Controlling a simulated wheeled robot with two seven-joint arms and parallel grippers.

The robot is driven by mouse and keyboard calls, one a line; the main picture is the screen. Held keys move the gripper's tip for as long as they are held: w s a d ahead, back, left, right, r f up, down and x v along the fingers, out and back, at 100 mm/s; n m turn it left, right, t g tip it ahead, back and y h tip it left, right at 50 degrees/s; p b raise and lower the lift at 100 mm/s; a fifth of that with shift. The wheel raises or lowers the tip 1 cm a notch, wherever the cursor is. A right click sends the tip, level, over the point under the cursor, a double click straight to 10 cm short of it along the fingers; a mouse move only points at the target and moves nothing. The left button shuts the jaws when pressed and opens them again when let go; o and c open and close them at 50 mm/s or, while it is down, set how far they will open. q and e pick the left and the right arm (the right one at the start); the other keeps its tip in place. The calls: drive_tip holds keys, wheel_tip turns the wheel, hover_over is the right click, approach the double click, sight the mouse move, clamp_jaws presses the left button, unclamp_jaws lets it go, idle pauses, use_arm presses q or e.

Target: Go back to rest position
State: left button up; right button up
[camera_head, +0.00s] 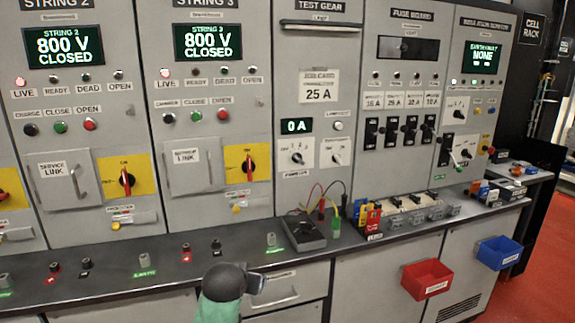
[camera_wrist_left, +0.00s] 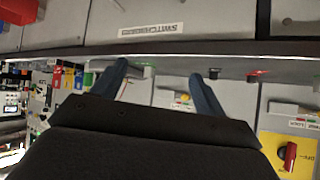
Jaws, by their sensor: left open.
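My left gripper (camera_wrist_left: 160,84) shows in the left wrist view. Its two dark blue fingers stand well apart, with nothing between them. The fingers point towards the bench edge and the cabinet fronts, which appear upside down there. In the head view, a dark rounded part and a green sleeve of one of my arms show at the bottom centre, in front of the bench; no finger gap can be made out. My right gripper is not identifiable in either view.
A narrow dark bench (camera_head: 120,267) runs along the cabinets. It carries a grey handheld meter (camera_head: 303,232) with leads, coloured locks (camera_head: 367,214) and terminals. A red bin (camera_head: 427,278) and a blue bin (camera_head: 499,253) stick out from the front. Red floor lies clear at right.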

use_arm(q)
drive_tip(key=s+a+f+g, duration=0.1)
drive_tip(key=s+f+g, duration=0.1)
drive_tip(key=s+f, duration=0.6)
drive_tip(key=s+a+f+g, duration=0.1)
drive_tip(key=s+f+g, duration=0.2)
drive_tip(key=s+f, duration=0.6)
drive_tip(key=s+a+f+g, duration=0.2)
drive_tip(key=s+f, duration=0.6)
drive_tip(key=s, duration=1.7)
drive_tip(key=shift+s+f+g, duration=0.3)
drive_tip(key=shift+f+g, duration=0.05)
drive_tip(key=shift+g, duration=0.35)
drive_tip(key=shift+a, duration=0.1)
